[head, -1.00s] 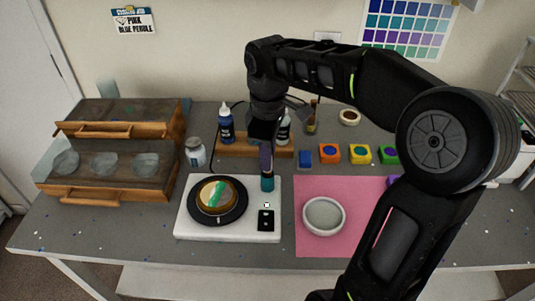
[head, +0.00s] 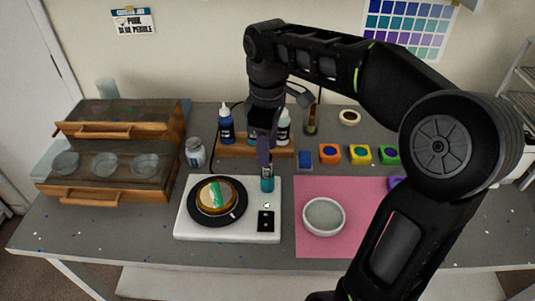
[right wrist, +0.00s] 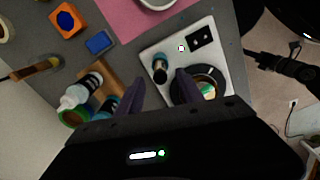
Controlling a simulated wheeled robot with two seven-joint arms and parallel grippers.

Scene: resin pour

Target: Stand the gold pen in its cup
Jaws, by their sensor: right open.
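I cannot make out a clear gold pen. A small brown-gold holder (head: 311,122) with a thin dark stick stands at the back of the table in the head view. It shows in the right wrist view as a brown-yellow shape (right wrist: 38,69); whether it is the cup is unclear. My left gripper is not identifiable.
A white scale (head: 186,226) carries a black round plate with a gold and green piece. A pink mat (head: 310,247) with a white bowl (head: 323,217) lies to the right. Bottles (head: 226,124) stand in a wooden rack behind; coloured blocks (head: 329,153) sit right of it.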

